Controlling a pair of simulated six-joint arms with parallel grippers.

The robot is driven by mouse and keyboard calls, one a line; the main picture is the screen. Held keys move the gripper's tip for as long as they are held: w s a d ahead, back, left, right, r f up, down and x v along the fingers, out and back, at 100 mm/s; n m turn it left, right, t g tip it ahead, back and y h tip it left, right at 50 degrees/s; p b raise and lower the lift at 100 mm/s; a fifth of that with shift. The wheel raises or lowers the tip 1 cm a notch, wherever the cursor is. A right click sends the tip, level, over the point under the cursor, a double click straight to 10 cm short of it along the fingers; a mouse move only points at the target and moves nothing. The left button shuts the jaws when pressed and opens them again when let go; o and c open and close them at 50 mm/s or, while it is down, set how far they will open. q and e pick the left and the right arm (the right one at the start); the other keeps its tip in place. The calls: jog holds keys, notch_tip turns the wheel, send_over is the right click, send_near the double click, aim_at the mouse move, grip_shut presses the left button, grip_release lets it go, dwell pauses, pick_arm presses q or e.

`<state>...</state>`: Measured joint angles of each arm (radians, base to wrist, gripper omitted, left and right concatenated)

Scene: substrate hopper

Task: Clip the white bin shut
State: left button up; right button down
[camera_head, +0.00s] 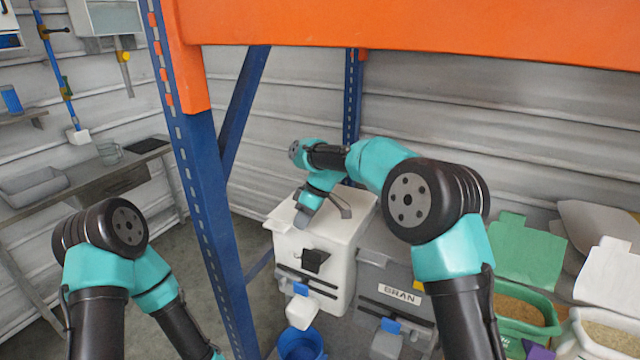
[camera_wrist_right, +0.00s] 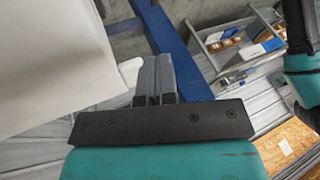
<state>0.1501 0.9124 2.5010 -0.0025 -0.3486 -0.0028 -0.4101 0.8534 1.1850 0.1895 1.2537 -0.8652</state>
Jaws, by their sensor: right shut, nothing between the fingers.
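The white bin (camera_head: 342,262) stands in the middle of the head view, its pale top seated flat as far as I can see. A black clip (camera_head: 315,261) sticks out from its upper front wall. My right gripper (camera_head: 301,217) is shut and empty, pointing down at the bin's top near the front left edge. Whether it touches cannot be told. In the right wrist view the shut fingers (camera_wrist_right: 155,80) are beside a large white surface (camera_wrist_right: 50,65). My left arm runs off the bottom edge, and its gripper is out of view.
A grey bin marked BRAN (camera_head: 402,297) adjoins on the right. A blue bucket (camera_head: 302,345) is below the white bin's spout. A blue upright (camera_head: 205,200) and an orange beam (camera_head: 420,28) frame the space. Open green (camera_head: 530,330) and white tubs (camera_head: 572,330) stand right.

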jog(key=v, duration=1.4)
jog(key=shift+d+r, duration=0.15)
jog(key=shift+r, duration=0.15)
jog(key=shift+w, duration=0.1)
